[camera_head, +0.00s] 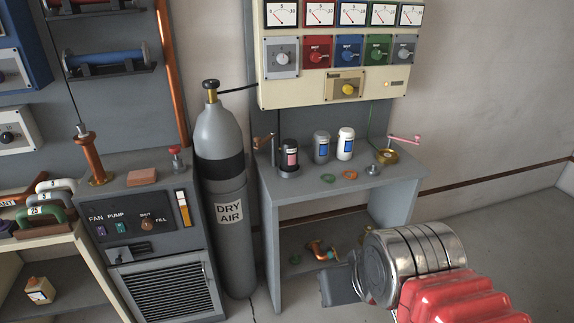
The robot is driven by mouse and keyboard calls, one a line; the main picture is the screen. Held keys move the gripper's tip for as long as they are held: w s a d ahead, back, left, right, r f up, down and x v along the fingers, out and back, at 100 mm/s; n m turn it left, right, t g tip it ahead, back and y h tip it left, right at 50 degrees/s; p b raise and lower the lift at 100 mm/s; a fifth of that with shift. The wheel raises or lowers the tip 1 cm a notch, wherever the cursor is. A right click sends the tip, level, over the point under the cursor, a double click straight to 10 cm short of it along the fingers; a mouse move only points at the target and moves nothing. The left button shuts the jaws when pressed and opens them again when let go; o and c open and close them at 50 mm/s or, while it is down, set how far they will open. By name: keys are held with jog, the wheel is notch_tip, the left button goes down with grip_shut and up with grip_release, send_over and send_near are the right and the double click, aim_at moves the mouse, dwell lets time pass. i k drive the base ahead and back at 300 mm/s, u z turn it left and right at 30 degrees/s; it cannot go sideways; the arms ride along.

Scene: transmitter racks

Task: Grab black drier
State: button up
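A black canister (290,151) with a pinkish-red label and a light top, which looks like the black drier, stands upright at the left of a grey table (405,180). It sits on or in a dark round base (289,170). My arm, with red bellows and a metal drum, enters at the lower right. The grey block at its end looks like my gripper (338,287). It is in front of and below the table, well apart from the canister. Its fingers cannot be made out, and nothing is visibly held.
A grey canister (321,147) and a white canister (346,144) stand to the right. Green and orange rings (350,174) lie in front. A tall DRY AIR cylinder (222,180) stands left of the table. A meter panel (330,85) hangs above. Floor at right is clear.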

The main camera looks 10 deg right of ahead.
aim_at(289, 148)
jog(key=u, duration=1.4)
jog(key=i, duration=1.35)
jog(key=z, duration=1.2)
